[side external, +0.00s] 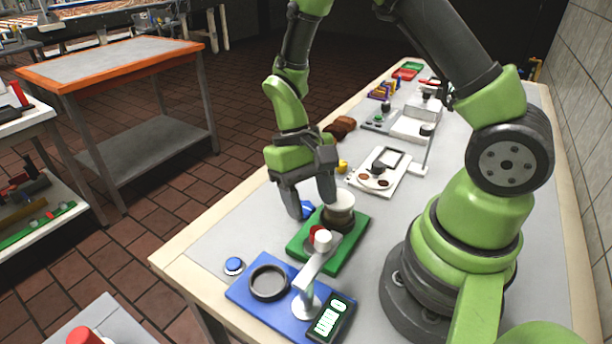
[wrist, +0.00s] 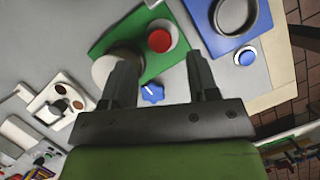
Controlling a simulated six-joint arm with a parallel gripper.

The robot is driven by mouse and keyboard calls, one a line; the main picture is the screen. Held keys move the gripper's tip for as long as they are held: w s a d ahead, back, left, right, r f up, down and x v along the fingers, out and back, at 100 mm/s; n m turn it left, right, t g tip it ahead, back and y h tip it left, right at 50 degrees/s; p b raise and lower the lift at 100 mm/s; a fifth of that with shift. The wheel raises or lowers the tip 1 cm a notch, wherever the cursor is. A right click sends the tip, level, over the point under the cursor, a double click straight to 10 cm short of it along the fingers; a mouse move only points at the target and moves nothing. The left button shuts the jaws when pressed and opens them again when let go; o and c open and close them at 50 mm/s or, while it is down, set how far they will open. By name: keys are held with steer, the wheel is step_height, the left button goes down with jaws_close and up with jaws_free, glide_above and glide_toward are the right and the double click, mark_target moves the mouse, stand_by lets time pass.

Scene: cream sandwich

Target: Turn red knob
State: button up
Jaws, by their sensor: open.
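A round red piece (side external: 318,233) sits in a pale round holder on the green board (side external: 349,252). In the wrist view, the red piece (wrist: 159,40) lies just beyond my fingertips. A blue knob with a white pointer mark (wrist: 152,92) is between my fingers in that view, at the green board's edge. It shows partly in the side view (side external: 308,208), behind my finger. My gripper (side external: 313,207) points down, with its fingers apart and nothing held. The wrist view also shows my gripper (wrist: 160,62) open. I cannot tell whether the red piece is a knob.
A white-topped dark cylinder (side external: 340,206) stands on the green board close beside one finger. A blue board (side external: 245,296) in front carries a dark ring (side external: 268,282), a post and a lit display (side external: 330,318). A blue button (side external: 234,265) lies left. A white device (side external: 379,169) stands behind.

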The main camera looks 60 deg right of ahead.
mark_target(316, 231)
steer(key=shift+v, duration=2.35)
steer(key=shift+c, duration=1.1)
steer(key=shift+a+n+h, duration=0.4)
steer(key=shift+n, duration=0.4)
steer(key=shift+c, duration=0.3)
steer(key=s+f+n+h, duration=0.1)
steer(key=f+n, duration=0.2)
steer(key=s+a+f+n+h, duration=0.1)
steer(key=f+n, duration=0.2)
steer(key=n, duration=0.1)
steer(key=s+f+n+h, duration=0.1)
steer(key=f+n+h, duration=0.1)
steer(key=f+n, duration=0.1)
steer(key=shift+s+a+n, duration=0.15)
steer(key=shift+s+n, duration=0.05)
steer(key=shift+n, duration=0.1)
